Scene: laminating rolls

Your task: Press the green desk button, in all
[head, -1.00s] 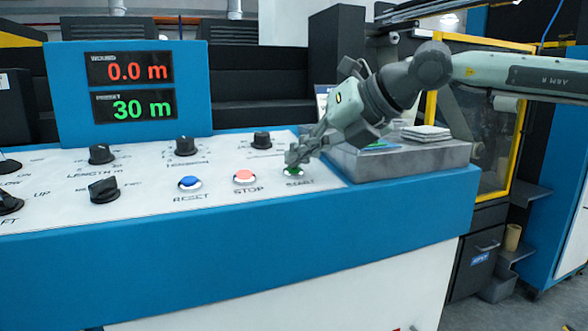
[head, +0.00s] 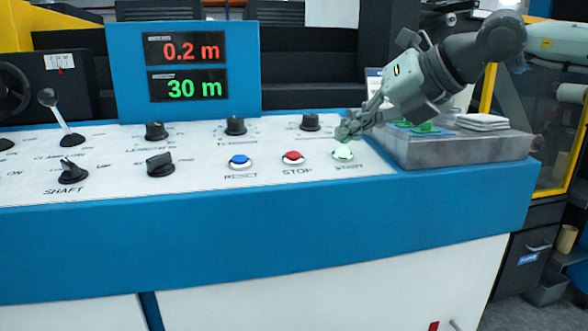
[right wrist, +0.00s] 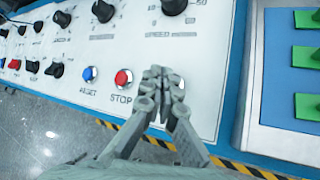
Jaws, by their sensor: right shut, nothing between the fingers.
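The green START button (head: 342,154) sits at the right end of the white desk panel and looks lit pale green in the head view. My right gripper (head: 345,132) is shut and empty, its fingertips just above and behind the button. In the right wrist view my right gripper (right wrist: 163,75) covers most of the button; whether it touches cannot be told. The red STOP button (head: 292,157) and the blue RESET button (head: 240,161) stand to its left. The display (head: 186,66) reads 0.2 m in red over 30 m in green. My left gripper is not in view.
Black knobs (head: 235,126) stand behind the buttons. A grey tray (head: 460,150) with green pieces and a white stack (head: 482,121) is right of the panel. A lever (head: 60,115) stands at the far left. The panel in front of the buttons is clear.

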